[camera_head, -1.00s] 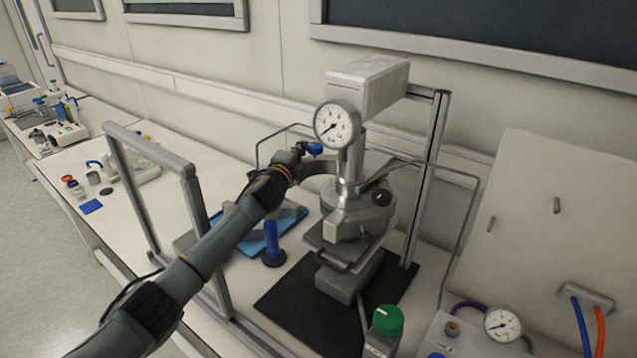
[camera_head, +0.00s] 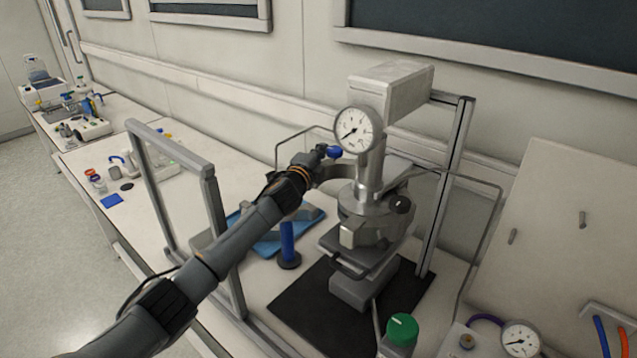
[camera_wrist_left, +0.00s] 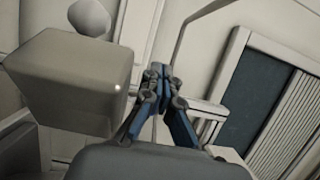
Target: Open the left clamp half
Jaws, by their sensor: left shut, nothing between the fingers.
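The reactor (camera_head: 366,190) is a silver vessel with a dial gauge, held in a stand. A curved grey metal piece (camera_head: 334,173), which looks like the left clamp half, sticks out to the left of the vessel, swung away from it. Another clamp part with a black knob (camera_head: 400,205) sits around the vessel's right side. My left gripper (camera_head: 333,152) is just above and beside the swung-out piece, left of the gauge; I cannot tell whether they touch. In the left wrist view its blue fingers (camera_wrist_left: 160,74) are together with nothing between them. My right gripper is out of view.
The gauge (camera_head: 355,130) and a bent thin tube are close to my left gripper. A grey metal frame (camera_head: 215,220) stands beside my left arm. A blue cylinder on a round base (camera_head: 287,245) and a blue tray (camera_head: 262,240) lie below. A green-capped bottle (camera_head: 402,328) stands in front.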

